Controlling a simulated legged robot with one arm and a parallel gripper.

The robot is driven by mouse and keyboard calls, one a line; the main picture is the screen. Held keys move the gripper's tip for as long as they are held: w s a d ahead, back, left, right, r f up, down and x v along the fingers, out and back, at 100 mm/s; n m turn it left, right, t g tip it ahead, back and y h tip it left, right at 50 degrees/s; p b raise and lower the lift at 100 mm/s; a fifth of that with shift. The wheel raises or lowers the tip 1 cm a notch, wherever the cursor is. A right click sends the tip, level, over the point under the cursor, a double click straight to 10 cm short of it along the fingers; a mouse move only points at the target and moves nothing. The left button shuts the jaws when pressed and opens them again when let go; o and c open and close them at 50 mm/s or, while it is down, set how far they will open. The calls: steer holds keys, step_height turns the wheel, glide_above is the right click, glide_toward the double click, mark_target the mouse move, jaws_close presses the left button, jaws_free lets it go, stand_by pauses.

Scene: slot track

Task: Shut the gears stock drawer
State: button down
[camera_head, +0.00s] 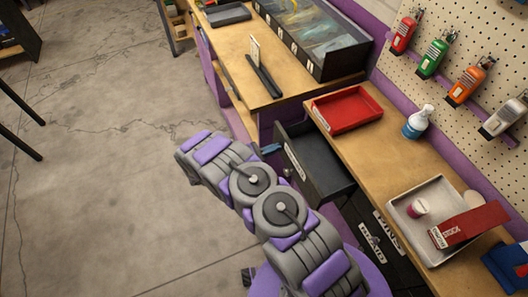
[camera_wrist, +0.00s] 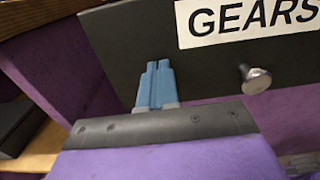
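The gears stock drawer (camera_head: 323,172) is black and stands pulled out from under the wooden bench in the head view. Its front panel fills the top of the wrist view (camera_wrist: 130,50), with a white label reading GEARS (camera_wrist: 250,20) and a round metal knob (camera_wrist: 255,79). My gripper (camera_head: 270,148) is at the outer face of this front, near its far end. In the wrist view its two blue fingers (camera_wrist: 156,80) are together with nothing between them, left of the knob and below the label. I cannot tell whether the fingertips touch the panel.
More labelled black drawer fronts (camera_head: 372,238) are nearer me. Open concrete floor (camera_head: 90,180) lies to the left.

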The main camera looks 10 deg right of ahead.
mark_target(305, 144)
steer(key=w+d, duration=0.1)
steer(key=d, duration=0.3)
steer(key=d+b, duration=0.1)
steer(key=d, duration=0.4)
steer(key=w+d, duration=0.1)
steer(key=d, duration=0.3)
steer(key=shift+w+d+f+b, duration=0.1)
steer(key=shift+w+d+b, duration=0.2)
steer(key=shift+d, duration=0.05)
steer(key=shift+w+d, duration=0.15)
steer(key=shift+d, duration=0.45)
steer(key=shift+r, duration=0.25)
steer(key=shift+a, duration=0.2)
steer(key=s+a+p, duration=0.2)
steer(key=a, duration=1.1)
steer(key=shift+s+f, duration=0.25)
steer(key=shift+s, duration=0.05)
